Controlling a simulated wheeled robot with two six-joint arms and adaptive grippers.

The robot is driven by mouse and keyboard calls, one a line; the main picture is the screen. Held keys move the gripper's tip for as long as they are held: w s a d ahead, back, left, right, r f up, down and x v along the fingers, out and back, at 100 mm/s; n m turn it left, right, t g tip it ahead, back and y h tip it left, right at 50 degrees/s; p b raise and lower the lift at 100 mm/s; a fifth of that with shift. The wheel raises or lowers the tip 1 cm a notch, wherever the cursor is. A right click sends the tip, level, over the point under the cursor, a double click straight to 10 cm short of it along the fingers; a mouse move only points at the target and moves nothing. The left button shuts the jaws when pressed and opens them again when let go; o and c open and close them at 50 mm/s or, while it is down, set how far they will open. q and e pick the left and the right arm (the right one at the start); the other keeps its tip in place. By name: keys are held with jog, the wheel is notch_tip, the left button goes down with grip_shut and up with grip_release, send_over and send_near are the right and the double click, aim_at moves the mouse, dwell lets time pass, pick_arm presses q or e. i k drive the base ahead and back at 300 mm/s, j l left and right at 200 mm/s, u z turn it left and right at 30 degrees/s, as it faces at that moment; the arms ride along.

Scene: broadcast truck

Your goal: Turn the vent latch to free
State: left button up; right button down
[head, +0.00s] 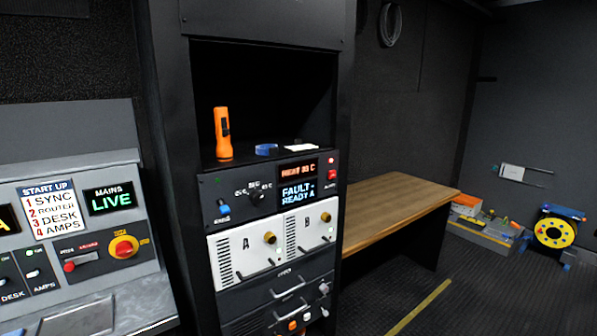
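No part is clearly readable as the vent latch. On the right wall there is a small pale plate (512,172) with a thin rod beside it; I cannot tell if it is a latch. In the equipment rack, a dark drawer panel (265,293) has a bar handle (288,288) and small grey fittings (324,288) at its right edge; their function is too small to tell. Neither of my grippers is in view.
An orange torch (222,135) stands on the rack shelf. Rack units A (245,258) and B (308,230) sit below a fault display (298,192). A control desk (80,215) is left. A wooden table (395,205), toolbox (482,228) and cable reel (553,234) are right.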

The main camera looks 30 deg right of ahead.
aim_at(323, 289)
jog(key=z, duration=1.25)
